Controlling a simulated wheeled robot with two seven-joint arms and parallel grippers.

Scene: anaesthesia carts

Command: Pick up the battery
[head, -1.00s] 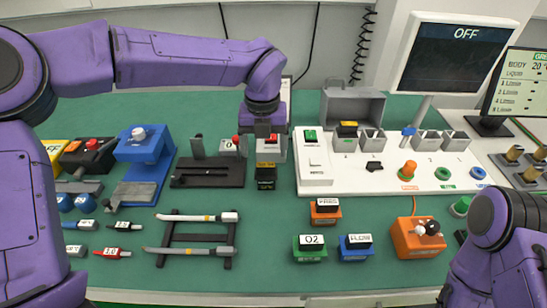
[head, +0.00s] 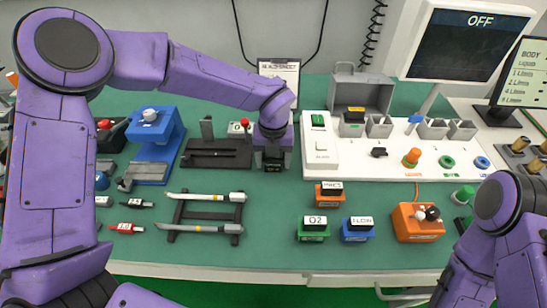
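The likely battery is a small black block (head: 272,160) on the green bench, right of the black stand. My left gripper (head: 272,150) points down right over it and hides most of it. The fingers look to be at the block's sides, but I cannot tell whether they touch or grip it.
A black stand (head: 215,160) and a blue device (head: 153,135) stand left of my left gripper. The white panel (head: 325,165) is close on its right. Labelled orange (head: 329,196), green (head: 313,233) and blue (head: 356,234) blocks stand nearer the front. A laryngoscope-like rack (head: 205,222) lies front left.

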